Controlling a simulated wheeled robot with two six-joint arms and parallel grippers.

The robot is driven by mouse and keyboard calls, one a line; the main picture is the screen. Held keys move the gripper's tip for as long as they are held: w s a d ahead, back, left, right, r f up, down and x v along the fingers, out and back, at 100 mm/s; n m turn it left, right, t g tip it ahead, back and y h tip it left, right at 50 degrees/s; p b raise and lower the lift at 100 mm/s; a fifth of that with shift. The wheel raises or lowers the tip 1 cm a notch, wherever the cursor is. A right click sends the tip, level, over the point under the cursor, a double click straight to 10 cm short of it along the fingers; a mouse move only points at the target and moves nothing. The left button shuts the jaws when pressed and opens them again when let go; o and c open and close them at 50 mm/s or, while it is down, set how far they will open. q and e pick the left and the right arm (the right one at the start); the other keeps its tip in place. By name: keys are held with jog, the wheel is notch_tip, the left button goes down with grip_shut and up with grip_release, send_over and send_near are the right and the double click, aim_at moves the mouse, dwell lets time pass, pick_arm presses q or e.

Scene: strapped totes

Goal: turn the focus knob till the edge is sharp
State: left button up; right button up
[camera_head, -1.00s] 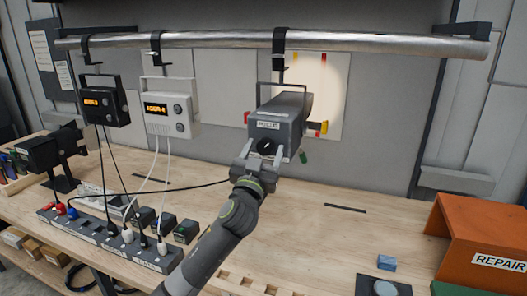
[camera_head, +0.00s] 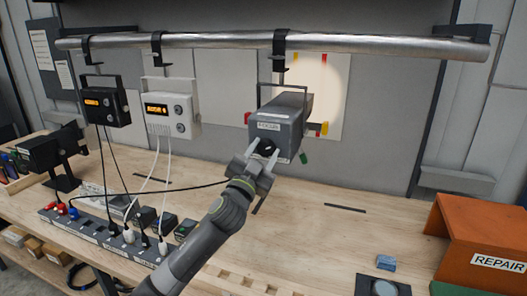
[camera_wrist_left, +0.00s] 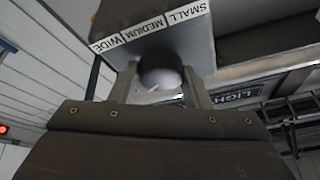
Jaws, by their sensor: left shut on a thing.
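A grey box-shaped lamp (camera_head: 292,116) hangs from the metal bar, with a FOCUS label (camera_head: 268,126) on its end. The dark focus knob (camera_head: 267,148) is low on that end. My left gripper (camera_head: 264,150) is shut on the knob, one finger on each side, tilted. The left wrist view shows the rounded knob (camera_wrist_left: 160,73) between the fingers, beneath a WIDE, MEDIUM, SMALL label (camera_wrist_left: 150,27). A pale light spot (camera_head: 333,92) falls on the white panel behind, partly hidden by the lamp; its right edge looks somewhat soft. My right gripper is out of view.
A black box (camera_head: 105,104) and a white box (camera_head: 172,108) with lit displays hang at the left. Cables run down to a power strip (camera_head: 110,240). An orange REPAIR box (camera_head: 478,235) stands at right. The middle right of the bench is clear.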

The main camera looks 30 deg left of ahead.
pick_arm(q)
jog(key=o, duration=1)
jog(key=shift+c, duration=0.2)
jog(key=shift+s+f+b, duration=0.3)
jog(key=shift+s, duration=0.15)
jog(key=b+v, duration=0.6)
jog(key=v, duration=1)
jog(key=shift+s, duration=0.25)
